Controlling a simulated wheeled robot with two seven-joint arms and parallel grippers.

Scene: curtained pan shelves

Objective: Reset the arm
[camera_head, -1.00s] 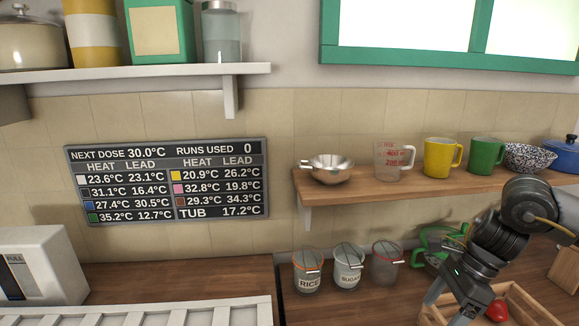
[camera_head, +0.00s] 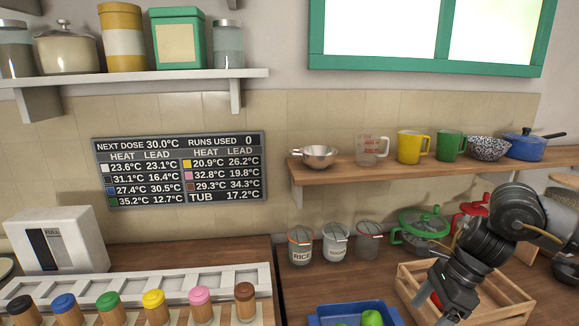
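My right arm comes in from the right, bent downward. Its dark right gripper (camera_head: 450,314) points down over the wooden crate (camera_head: 506,303), at the bottom of the head view. The fingertips are small, dark and close to the frame's lower edge, so I cannot tell whether they are open or shut. A red item (camera_head: 435,299) shows in the crate beside the gripper, partly hidden by it. My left arm and gripper are not in view.
A blue tray (camera_head: 320,321) with green items stands left of the crate. Glass jars (camera_head: 335,243) and lidded green and red pots (camera_head: 424,228) stand behind. Colour-capped jars (camera_head: 154,306) line the left counter before a white rack (camera_head: 150,284). A wall shelf (camera_head: 400,172) holds cups and bowls.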

